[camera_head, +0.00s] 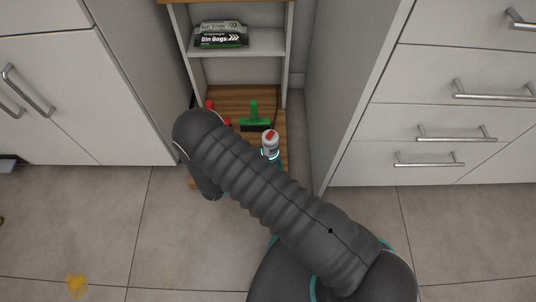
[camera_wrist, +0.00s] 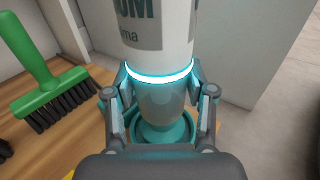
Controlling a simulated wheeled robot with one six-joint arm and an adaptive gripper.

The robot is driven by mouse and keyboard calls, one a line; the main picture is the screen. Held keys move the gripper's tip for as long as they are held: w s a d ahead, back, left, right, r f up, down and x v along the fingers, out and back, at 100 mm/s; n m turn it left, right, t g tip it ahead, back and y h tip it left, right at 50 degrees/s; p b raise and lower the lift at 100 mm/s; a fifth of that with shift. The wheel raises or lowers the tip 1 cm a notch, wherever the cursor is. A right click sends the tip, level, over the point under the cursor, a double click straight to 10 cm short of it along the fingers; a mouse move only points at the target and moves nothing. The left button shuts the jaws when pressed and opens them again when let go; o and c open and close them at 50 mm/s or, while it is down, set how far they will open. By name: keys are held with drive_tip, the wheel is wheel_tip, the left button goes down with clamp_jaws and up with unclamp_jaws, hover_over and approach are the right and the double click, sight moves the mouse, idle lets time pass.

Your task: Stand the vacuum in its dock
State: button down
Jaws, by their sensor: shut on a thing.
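The vacuum (camera_wrist: 160,45) is a white upright cylinder with a glowing ring and a grey lower part. In the head view its white top with a red patch (camera_head: 270,140) shows just beyond my arm. My gripper (camera_wrist: 160,80) is shut on the vacuum, with a finger on each side around the ring and grey part. Below, a round teal rim (camera_wrist: 189,136), which looks like the dock, surrounds the vacuum's lower end. I cannot tell whether the vacuum rests fully in it. In the head view my arm hides the gripper and the dock.
A green brush (camera_head: 254,119) with dark bristles lies on the wooden bottom shelf (camera_head: 235,95), left of the vacuum. Red items (camera_head: 211,105) are farther left. Bin bags (camera_head: 221,35) lie on the shelf above. A white drawer cabinet (camera_head: 440,90) stands close on the right.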

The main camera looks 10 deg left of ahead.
drive_tip(key=shift+f, duration=0.35)
drive_tip(key=c, duration=0.7)
unclamp_jaws()
drive_tip(key=shift+b, duration=0.3)
drive_tip(key=shift+b+v, duration=1.35)
drive_tip(key=shift+v, duration=4.15)
